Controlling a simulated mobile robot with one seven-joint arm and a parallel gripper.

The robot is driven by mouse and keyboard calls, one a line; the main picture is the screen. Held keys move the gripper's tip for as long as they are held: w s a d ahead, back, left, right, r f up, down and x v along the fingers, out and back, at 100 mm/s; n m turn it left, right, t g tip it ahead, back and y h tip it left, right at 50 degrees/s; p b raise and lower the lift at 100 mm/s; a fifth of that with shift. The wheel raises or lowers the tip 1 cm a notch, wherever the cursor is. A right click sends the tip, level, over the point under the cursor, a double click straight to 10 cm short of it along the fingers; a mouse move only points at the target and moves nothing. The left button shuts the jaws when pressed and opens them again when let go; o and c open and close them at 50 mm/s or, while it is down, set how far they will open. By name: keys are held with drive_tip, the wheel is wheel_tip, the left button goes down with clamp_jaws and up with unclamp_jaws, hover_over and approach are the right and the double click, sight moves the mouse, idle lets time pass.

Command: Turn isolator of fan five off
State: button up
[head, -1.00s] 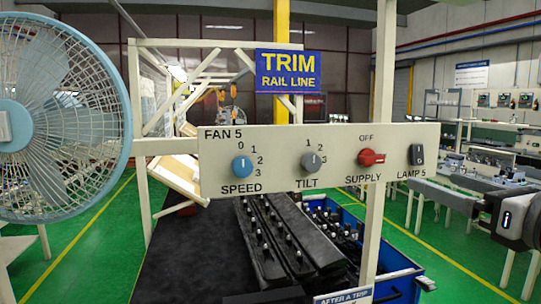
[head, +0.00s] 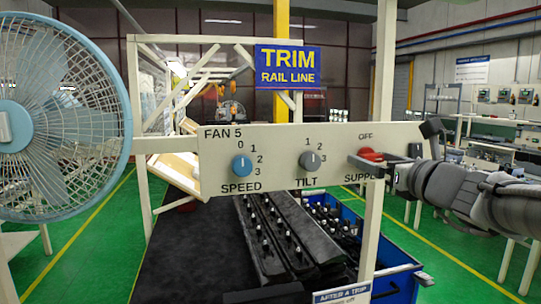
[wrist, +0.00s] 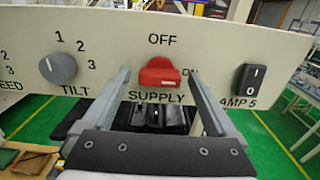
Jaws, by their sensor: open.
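The fan 5 panel (head: 280,190) is a cream board with a red SUPPLY isolator (head: 371,154). In the wrist view the red isolator (wrist: 158,77) has its handle lying level, towards ON at its right; OFF is printed above it. My gripper (head: 383,163) is open in front of the panel. In the wrist view the fingers of my gripper (wrist: 158,74) stand on either side of the isolator, with gaps visible. The right finger partly covers the word ON. In the head view my gripper hides part of the isolator and the lamp switch.
Left of the isolator are a blue SPEED knob (head: 242,165) and a grey TILT knob (head: 310,160). A black LAMP 5 rocker switch (wrist: 249,80) sits close to the right finger. A caged fan (head: 60,120) stands at the left. A blue bin (head: 395,285) is below.

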drive_tip(key=shift+w, duration=0.1)
drive_tip(key=shift+c, duration=0.3)
drive_tip(key=c, duration=1.3)
drive_tip(key=shift+f+b, duration=0.1)
drive_tip(key=shift+b, duration=0.3)
drive_tip(key=shift+n+b, duration=9)
drive_tip(key=shift+b, duration=0.45)
